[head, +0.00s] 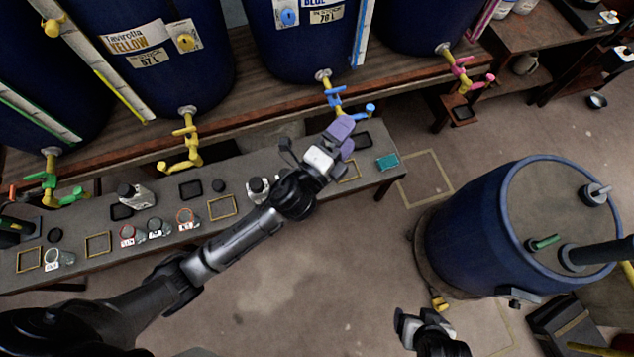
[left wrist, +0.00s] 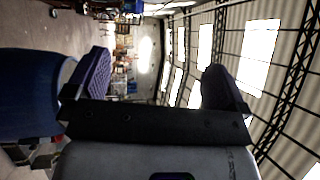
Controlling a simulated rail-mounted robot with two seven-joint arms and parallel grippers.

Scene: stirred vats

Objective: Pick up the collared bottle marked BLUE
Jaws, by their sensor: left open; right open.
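Several small bottles stand on the low grey bench in the head view: one with a red collar (head: 128,234), one with a grey-green collar (head: 156,229), one with an orange-red collar (head: 186,219), and a pale one (head: 56,258) at the far left. Their labels are too small to read, so I cannot tell which is marked BLUE. My left gripper (head: 345,138) is open over the bench's right end, below the blue tap. The left wrist view shows its purple fingers (left wrist: 155,85) apart with nothing between. My right gripper (head: 424,325) is open at the bottom, over the floor.
Large vats, including a yellow-marked one (head: 150,60) and a blue-marked one (head: 300,40), stand behind with coloured taps. White jugs (head: 134,196) stand on the bench (head: 90,220); one (head: 258,189) is beside my left arm. A blue stirred vat (head: 470,235) stands at right. Floor between is clear.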

